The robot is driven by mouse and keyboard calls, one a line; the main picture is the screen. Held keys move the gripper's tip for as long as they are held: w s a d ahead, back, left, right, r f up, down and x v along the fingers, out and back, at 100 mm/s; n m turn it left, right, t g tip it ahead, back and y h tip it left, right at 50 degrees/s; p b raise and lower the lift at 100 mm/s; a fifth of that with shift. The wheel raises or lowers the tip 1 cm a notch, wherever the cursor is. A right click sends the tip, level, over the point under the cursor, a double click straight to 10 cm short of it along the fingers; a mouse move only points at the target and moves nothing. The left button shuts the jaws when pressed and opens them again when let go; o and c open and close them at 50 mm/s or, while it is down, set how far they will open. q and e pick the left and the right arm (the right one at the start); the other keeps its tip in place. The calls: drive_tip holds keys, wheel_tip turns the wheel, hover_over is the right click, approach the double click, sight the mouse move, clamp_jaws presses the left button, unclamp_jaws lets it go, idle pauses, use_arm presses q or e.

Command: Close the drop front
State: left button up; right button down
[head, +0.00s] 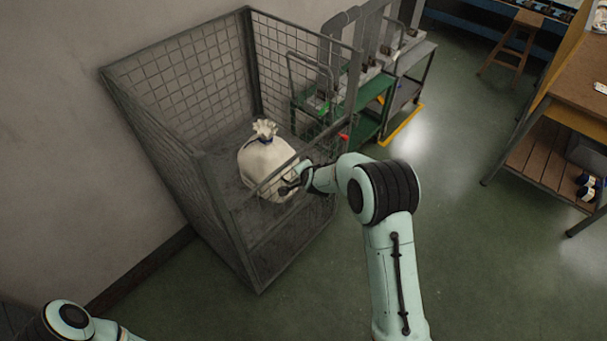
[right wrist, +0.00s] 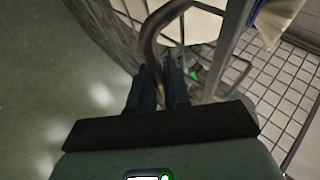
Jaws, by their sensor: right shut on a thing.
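The grey mesh cage (head: 228,225) stands against the wall with its front side facing right. The drop front (head: 290,238) is a mesh panel on that side; its lower part looks upright, but I cannot tell the angle of its upper part. My right gripper (head: 287,188) is at this front, and in the right wrist view (right wrist: 163,88) it is shut on a curved metal handle (right wrist: 151,45). A tied cream sack (head: 262,160) sits on the cage floor behind the front. Part of my left arm shows at the lower left; its gripper is out of view.
A green metal cart (head: 370,125) stands close behind the cage on the right. A wooden workbench (head: 580,85) with a lower shelf is at the far right, and a stool (head: 515,45) is behind. The green floor between is clear.

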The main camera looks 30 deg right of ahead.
drive_tip(key=shift+w+r, duration=0.15)
idle(0.3)
drive_tip(key=c, duration=1.2)
unclamp_jaws()
use_arm(q)
drive_tip(key=shift+w, duration=0.1)
use_arm(e)
drive_tip(key=shift+o, duration=0.2)
drive_tip(key=shift+a+r, duration=0.1)
drive_tip(key=shift+r, duration=0.05)
drive_tip(key=shift+a+r, duration=0.1)
drive_tip(key=shift+r, duration=0.15)
use_arm(q)
drive_tip(key=w+r+p, duration=0.2)
drive_tip(key=shift+w+r, duration=0.3)
drive_tip(key=shift+r, duration=0.05)
use_arm(e)
drive_tip(key=v, duration=1.2)
drive_tip(key=shift+s, duration=0.65)
